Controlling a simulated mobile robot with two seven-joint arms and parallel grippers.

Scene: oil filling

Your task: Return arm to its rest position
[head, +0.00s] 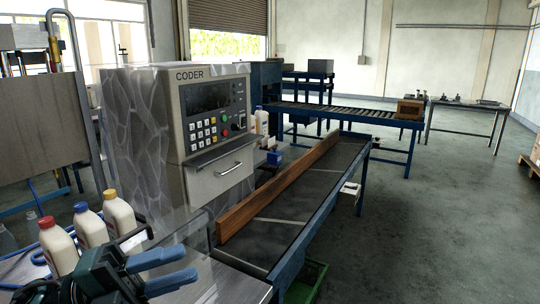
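My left gripper (190,265) is at the bottom left, with its two blue fingers pointing right. The fingers are apart, with nothing visible between them. Just beyond it on a table stand three upright white bottles: one with a red cap (58,247), one with a blue cap (90,228) and one with a yellow cap (119,214). The gripper and its arm hide the lower part of the nearer bottles. My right gripper is not in view.
The coder machine (215,110) stands behind the bottles. A conveyor (310,185) with a wooden side rail (280,185) runs away beside it. Another white bottle (261,121) stands by the machine. A roller conveyor (345,112) carries a brown box (410,109).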

